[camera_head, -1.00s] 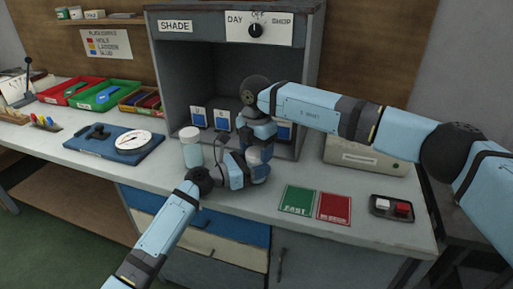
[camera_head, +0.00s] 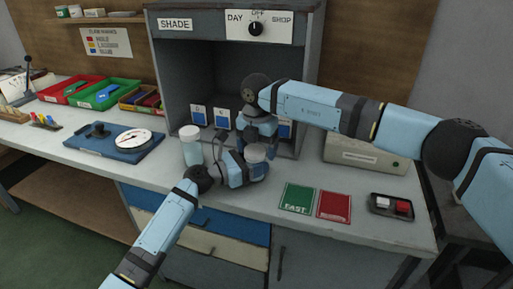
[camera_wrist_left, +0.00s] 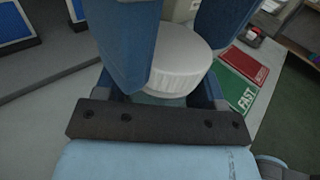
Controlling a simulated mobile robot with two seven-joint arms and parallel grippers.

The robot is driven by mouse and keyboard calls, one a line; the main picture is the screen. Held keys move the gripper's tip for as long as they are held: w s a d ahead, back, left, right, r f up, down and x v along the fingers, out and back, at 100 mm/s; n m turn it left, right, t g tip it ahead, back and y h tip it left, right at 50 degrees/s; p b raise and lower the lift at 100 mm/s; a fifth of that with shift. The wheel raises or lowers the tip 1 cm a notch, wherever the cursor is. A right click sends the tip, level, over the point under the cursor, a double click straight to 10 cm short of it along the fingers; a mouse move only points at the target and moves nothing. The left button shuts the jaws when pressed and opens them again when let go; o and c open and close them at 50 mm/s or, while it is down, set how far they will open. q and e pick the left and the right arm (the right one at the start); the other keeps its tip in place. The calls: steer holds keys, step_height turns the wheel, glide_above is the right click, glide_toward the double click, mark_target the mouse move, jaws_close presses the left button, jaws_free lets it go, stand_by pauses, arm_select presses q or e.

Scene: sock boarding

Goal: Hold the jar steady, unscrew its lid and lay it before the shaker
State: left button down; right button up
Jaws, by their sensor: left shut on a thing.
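The jar (camera_head: 256,167) stands on the bench in front of the cabinet, with a round white ribbed lid (camera_wrist_left: 178,55) on top. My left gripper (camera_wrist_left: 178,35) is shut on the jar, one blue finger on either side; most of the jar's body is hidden. The lid also shows in the head view (camera_head: 256,153). A pale container with a white top, seemingly the shaker (camera_head: 192,150), stands upright left of the jar.
The open grey cabinet (camera_head: 172,80) rises behind the jar. A green card (camera_head: 297,198) and a red card (camera_head: 334,206) lie to the right, beside a dark button tray (camera_head: 392,207). A blue board with a dial (camera_head: 115,143) lies left. Bare bench lies before the shaker.

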steer(key=shift+s+a, duration=0.1)
steer(key=shift+a, duration=0.15)
steer(key=shift+r, duration=0.6)
step_height(320, 180, up, 3)
steer(key=shift+r, duration=0.35)
steer(key=shift+c, duration=0.5)
step_height(320, 180, up, 3)
steer(key=m, duration=0.3)
steer(key=shift+d, duration=0.15)
steer(key=shift+f, duration=3.95)
